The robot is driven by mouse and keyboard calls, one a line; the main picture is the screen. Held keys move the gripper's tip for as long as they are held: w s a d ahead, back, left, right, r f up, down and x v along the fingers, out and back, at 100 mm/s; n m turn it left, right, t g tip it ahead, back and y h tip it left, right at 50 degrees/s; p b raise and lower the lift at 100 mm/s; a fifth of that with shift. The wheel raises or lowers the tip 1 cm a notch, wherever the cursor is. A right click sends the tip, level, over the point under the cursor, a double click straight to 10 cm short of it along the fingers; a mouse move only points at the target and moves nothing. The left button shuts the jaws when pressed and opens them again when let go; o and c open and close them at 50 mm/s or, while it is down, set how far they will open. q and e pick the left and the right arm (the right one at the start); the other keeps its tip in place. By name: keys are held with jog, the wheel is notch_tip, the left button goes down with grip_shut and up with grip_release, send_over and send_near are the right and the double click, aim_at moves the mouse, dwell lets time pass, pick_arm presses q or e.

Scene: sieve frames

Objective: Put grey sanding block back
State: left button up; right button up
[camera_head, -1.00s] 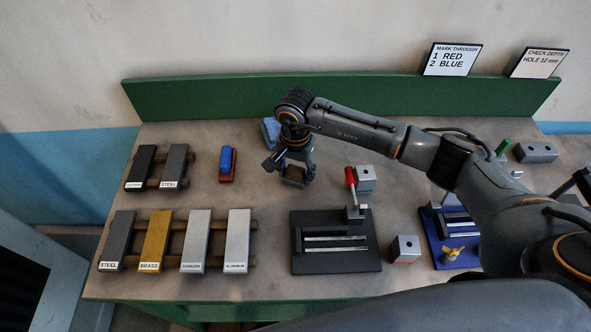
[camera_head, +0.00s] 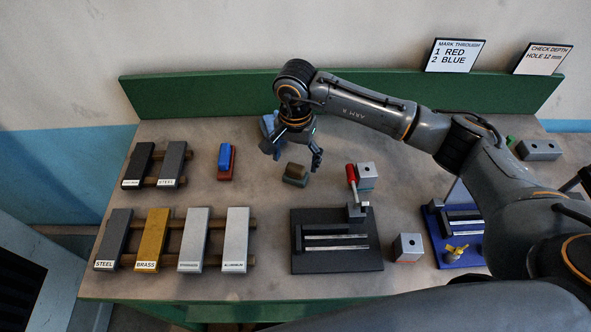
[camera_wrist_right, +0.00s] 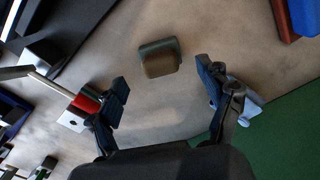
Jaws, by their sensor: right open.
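The grey sanding block (camera_head: 296,174), grey with a brown face, lies on the bench behind the black slotted fixture. It also shows in the right wrist view (camera_wrist_right: 160,60), beyond the fingertips. My right gripper (camera_head: 292,155) is open and empty, raised above and just behind the block, with its fingers apart from it. In the wrist view the two fingers (camera_wrist_right: 163,80) are spread wide with bare bench between them. A blue block (camera_head: 267,122) is partly hidden behind my right gripper. My left gripper is not in view.
A red-and-blue block (camera_head: 226,162) lies to the left, beside racks of labelled metal bars (camera_head: 153,240). The black fixture (camera_head: 337,256) and a red-handled tool (camera_head: 352,182) stand in front and to the right. A green back rail (camera_head: 200,99) bounds the bench.

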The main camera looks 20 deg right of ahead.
aim_at(296, 167)
notch_tip(296, 167, up, 6)
jog(key=shift+r+b, duration=0.1)
jog(key=shift+b, duration=0.8)
jog(key=shift+r, duration=0.55)
